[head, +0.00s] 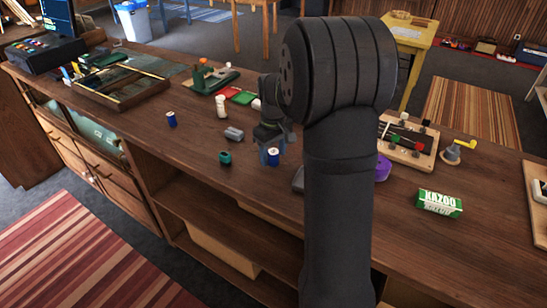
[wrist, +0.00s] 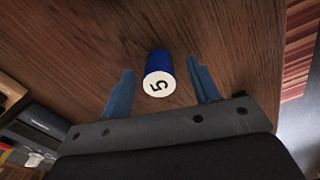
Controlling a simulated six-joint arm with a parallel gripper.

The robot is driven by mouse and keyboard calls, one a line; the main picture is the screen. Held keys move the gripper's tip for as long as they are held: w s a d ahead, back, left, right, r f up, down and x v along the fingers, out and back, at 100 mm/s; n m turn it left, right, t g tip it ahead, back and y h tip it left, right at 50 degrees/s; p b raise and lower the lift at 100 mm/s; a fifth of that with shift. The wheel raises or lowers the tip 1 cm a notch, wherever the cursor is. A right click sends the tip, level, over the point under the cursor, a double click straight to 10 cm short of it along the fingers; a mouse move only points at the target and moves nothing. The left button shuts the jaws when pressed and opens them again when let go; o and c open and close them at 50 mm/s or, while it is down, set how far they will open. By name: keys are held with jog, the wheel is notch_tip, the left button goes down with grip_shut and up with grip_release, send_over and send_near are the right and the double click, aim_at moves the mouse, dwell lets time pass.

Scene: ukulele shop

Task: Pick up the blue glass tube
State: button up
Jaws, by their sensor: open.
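A short blue cylinder (wrist: 158,62) with a white end marked 5 stands on the wooden counter in the wrist view. It lies between the two blue fingers of my gripper (wrist: 161,66), with clear gaps on both sides. In the head view the same cylinder (head: 273,157) shows just under my gripper (head: 270,150), partly covered by it. My gripper is open and empty. I cannot tell from the pictures which is glass.
Close by stand a small green pot (head: 225,158), a grey block (head: 234,134) and a white bottle (head: 221,106). A purple object (head: 383,168) and a kazoo box (head: 439,203) are to the right. The counter's left front is clear.

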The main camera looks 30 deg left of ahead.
aim_at(274, 151)
jog(key=shift+f, duration=0.55)
jog(key=c, duration=1.1)
jog(key=shift+o, duration=0.2)
jog(key=shift+r, duration=0.15)
jog(key=shift+r, duration=0.65)
notch_tip(274, 151, up, 3)
jog(key=shift+f, duration=0.1)
jog(key=w+d+r, duration=0.2)
jog(key=d+r, duration=0.4)
jog(key=d, duration=0.5)
jog(key=shift+d+r, duration=0.3)
jog(key=shift+r, duration=0.05)
